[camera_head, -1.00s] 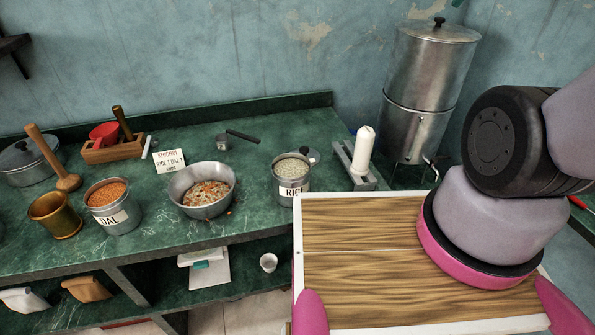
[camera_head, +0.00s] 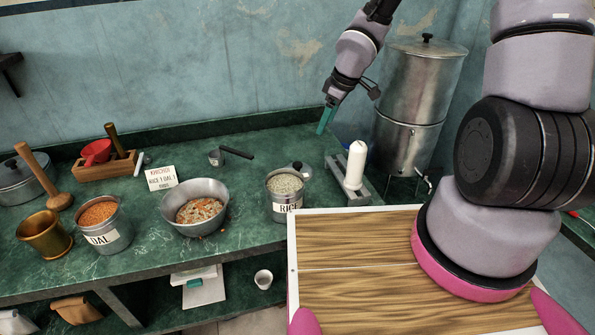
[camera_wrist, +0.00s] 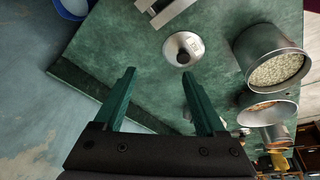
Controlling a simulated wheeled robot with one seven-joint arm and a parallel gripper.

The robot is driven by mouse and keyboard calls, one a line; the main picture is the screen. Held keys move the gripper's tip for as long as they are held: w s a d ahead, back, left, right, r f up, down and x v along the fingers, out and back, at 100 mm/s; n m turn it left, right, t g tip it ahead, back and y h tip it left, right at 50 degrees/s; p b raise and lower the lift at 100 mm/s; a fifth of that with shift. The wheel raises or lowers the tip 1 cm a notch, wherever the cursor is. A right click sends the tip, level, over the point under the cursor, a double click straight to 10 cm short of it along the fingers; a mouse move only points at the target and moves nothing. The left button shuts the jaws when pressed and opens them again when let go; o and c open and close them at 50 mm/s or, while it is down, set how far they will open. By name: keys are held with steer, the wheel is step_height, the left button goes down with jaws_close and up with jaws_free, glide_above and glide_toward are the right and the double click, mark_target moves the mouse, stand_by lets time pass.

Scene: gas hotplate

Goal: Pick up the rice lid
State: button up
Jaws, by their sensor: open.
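The rice lid is a small round silver disc with a dark knob. In the wrist view the rice lid (camera_wrist: 183,49) lies on the green counter beyond my fingertips, left of the rice tin (camera_wrist: 272,62). In the head view the lid (camera_head: 305,169) shows just behind the rice tin (camera_head: 284,195), partly hidden by it. The tin is uncovered, full of pale rice and labelled RICE. My gripper (camera_head: 325,120) has green fingers pointing down above the back of the counter, behind the lid. In the wrist view my gripper (camera_wrist: 160,92) is open and empty.
A white cylinder on a grey stand (camera_head: 354,170) stands right of the lid. A tall metal urn (camera_head: 408,125) is behind it. A mixing bowl (camera_head: 196,207), a dal tin (camera_head: 104,228) and a small measuring cup (camera_head: 216,158) stand to the left.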

steer(key=n+y, duration=0.1)
steer(key=n, duration=0.1)
glide_toward(298, 164)
steer(key=shift+g, duration=0.5)
steer(key=shift+w+a+f, duration=0.25)
steer(key=shift+w+f, duration=0.35)
steer(key=shift+f, duration=0.2)
steer(key=shift+w+a+f, duration=0.25)
steer(key=shift+w+f, duration=0.3)
steer(key=shift+f, duration=0.2)
steer(key=x, duration=0.2)
steer(key=s+x, duration=0.1)
steer(key=x, duration=0.1)
steer(key=shift+w+a+f, duration=0.1)
steer(key=shift+a+f, duration=0.05)
steer(key=shift+f, duration=0.1)
steer(key=shift+w+a+f, duration=0.1)
steer(key=shift+f, duration=0.25)
steer(key=shift+m, duration=0.3)
jaws_close()
